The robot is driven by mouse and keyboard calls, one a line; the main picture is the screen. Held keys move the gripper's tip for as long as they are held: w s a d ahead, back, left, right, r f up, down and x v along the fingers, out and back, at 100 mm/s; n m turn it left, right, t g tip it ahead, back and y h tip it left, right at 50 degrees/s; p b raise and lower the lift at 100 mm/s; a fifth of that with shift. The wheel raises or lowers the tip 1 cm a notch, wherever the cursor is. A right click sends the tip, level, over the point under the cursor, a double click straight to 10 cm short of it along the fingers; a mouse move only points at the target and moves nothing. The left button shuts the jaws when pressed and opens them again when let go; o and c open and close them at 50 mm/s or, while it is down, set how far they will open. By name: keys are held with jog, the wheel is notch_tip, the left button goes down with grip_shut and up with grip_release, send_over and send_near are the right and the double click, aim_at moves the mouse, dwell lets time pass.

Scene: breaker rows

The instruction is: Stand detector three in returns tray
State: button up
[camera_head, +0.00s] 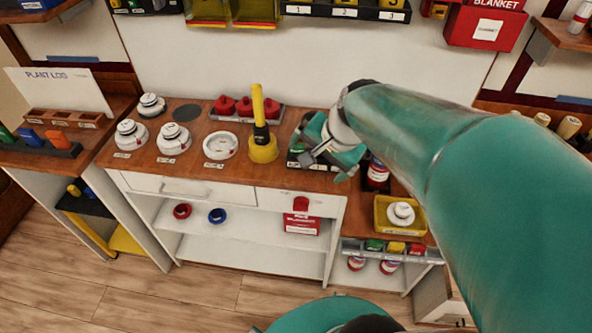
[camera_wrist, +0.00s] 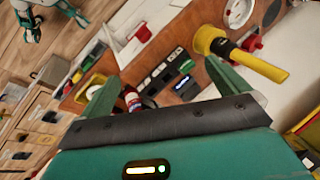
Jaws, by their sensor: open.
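Several white round detectors stand on the wooden bench at the left in the head view, including a front left one (camera_head: 131,134), a front middle one (camera_head: 173,138) and a back one (camera_head: 151,105). A flatter white disc (camera_head: 220,146) lies to their right. Their small labels are too blurred to read, so I cannot tell which is number three. A yellow tray (camera_head: 381,226) at the right holds another white detector (camera_head: 400,214), upright. My gripper (camera_head: 326,152) is open and empty above the bench, between the yellow tool and the tray. It also shows open in the wrist view (camera_wrist: 161,72).
A yellow tool (camera_head: 263,148) with an upright handle stands left of my gripper. A red-and-white bottle (camera_head: 376,173) stands close at its right. Red round parts (camera_head: 244,107) sit behind. A dark rack (camera_wrist: 165,75) lies below my gripper. A dark disc (camera_head: 187,112) lies at the back left.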

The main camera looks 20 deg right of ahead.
jog(key=s+a+r+n+h, duration=0.1)
jog(key=s+a+r+n, duration=0.4)
jog(key=n, duration=0.6)
jog(key=s+a, duration=0.2)
jog(key=s, duration=0.1)
jog(key=shift+s+a+t, duration=0.3)
jog(key=shift+s+a, duration=0.05)
jog(key=shift+s, duration=0.05)
